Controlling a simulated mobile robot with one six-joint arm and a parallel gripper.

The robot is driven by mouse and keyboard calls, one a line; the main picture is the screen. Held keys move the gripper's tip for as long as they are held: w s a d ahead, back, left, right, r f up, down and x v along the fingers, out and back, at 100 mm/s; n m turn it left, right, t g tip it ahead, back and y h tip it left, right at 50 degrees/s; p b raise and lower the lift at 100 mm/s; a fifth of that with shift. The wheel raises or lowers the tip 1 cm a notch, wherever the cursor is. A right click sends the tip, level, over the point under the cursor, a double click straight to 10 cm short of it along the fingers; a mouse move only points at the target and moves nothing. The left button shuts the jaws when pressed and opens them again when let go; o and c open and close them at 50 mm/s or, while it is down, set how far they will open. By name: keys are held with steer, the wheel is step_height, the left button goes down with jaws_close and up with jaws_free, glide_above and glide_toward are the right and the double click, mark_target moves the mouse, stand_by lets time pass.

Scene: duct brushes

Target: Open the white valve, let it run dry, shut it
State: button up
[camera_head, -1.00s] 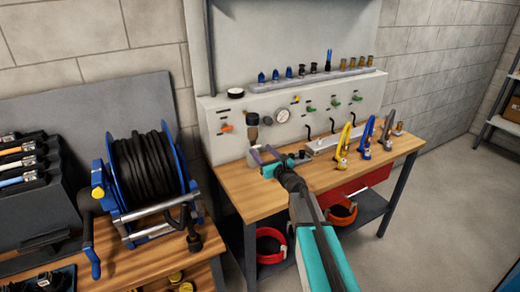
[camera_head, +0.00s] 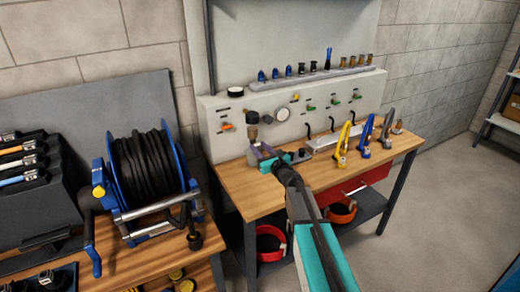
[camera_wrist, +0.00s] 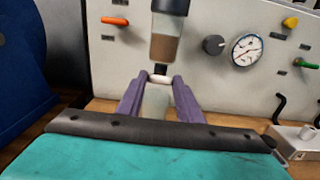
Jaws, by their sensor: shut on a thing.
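A filter bowl (camera_wrist: 162,48) with brown liquid in its lower part hangs upright on the grey panel. It also shows in the head view (camera_head: 252,133). The white valve (camera_wrist: 160,79) is a small pale piece just below the bowl's dark bottom fitting. My gripper (camera_wrist: 159,82) has purple fingers, one on each side of the white valve, and is shut on it. In the head view my gripper (camera_head: 259,150) reaches in from the front right. A pale container (camera_wrist: 155,101) stands below the valve, partly hidden by my gripper. I cannot see whether liquid is flowing.
A pressure gauge (camera_wrist: 246,50) and dark knob (camera_wrist: 213,44) sit right of the bowl, an orange lever (camera_wrist: 114,21) left. Yellow (camera_head: 343,145) and blue (camera_head: 367,136) tools stand further right on the bench. A hose reel (camera_head: 145,172) stands left.

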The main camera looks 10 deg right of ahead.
steer(key=shift+f+n+b, duration=0.15)
steer(key=shift+n+b, duration=0.45)
steer(key=shift+b, duration=0.65)
steer(key=n+b, duration=1.6)
steer(key=b, duration=0.8)
steer(key=shift+b, duration=0.35)
steer(key=o, duration=1.1)
steer(key=shift+s, duration=0.2)
